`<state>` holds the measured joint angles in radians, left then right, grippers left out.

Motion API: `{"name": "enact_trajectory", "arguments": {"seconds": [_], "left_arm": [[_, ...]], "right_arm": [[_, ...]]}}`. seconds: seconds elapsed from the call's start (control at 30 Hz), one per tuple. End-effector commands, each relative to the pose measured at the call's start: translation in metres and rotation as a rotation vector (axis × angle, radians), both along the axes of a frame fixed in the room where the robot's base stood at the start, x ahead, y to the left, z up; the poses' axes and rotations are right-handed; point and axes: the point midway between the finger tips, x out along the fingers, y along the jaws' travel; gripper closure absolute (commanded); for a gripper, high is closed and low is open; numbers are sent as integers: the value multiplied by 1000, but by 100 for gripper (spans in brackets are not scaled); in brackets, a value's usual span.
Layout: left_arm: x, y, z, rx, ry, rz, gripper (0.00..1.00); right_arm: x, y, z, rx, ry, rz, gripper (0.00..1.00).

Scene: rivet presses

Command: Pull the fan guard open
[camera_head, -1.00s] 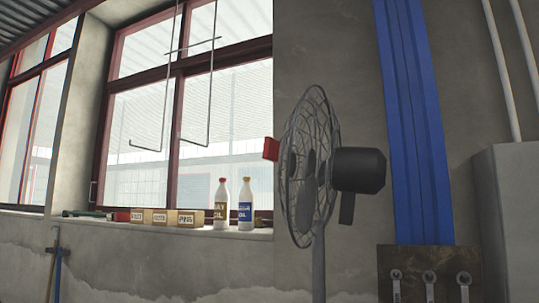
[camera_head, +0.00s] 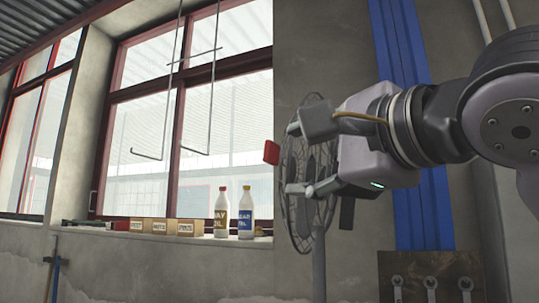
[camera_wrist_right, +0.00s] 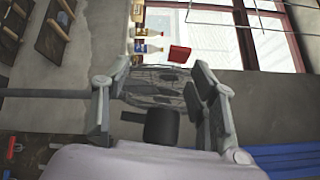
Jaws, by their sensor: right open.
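The fan guard is a round wire cage (camera_head: 303,232), seen nearly edge-on in the head view, on a grey stand pole. A red tab (camera_head: 271,152) sticks out at its left side. My right gripper (camera_head: 294,158) is open and overlaps the cage in the picture, its fingers pointing left toward the red tab. In the right wrist view the cage (camera_wrist_right: 150,76) appears between the open fingers (camera_wrist_right: 160,74), with the dark motor (camera_wrist_right: 162,127) nearer. The red tab (camera_wrist_right: 180,54) lies beyond the fingertips, apart from them. My gripper hides much of the fan in the head view. My left gripper is not in view.
A window ledge at left holds two bottles (camera_head: 245,215) and small labelled boxes (camera_head: 160,226). A blue column (camera_head: 430,205) stands on the wall behind my right arm. A brown board with hooks (camera_head: 428,268) is at lower right.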

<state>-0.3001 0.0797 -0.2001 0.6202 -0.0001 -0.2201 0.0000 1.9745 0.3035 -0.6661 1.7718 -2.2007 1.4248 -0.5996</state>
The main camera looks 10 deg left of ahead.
Motion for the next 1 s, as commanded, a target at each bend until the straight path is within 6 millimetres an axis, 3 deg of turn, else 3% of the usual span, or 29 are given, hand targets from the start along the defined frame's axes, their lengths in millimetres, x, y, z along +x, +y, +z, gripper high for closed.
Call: {"name": "enact_trajectory", "arguments": {"seconds": [0.1,0.27,1.0], "left_arm": [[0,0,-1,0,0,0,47],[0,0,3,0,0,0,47],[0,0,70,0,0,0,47]], "right_arm": [[-16,-14,20,-31,-87,-94,47],[-13,-15,28,-39,-109,-124,47],[112,57,44,-37,-103,-118,47]]}}
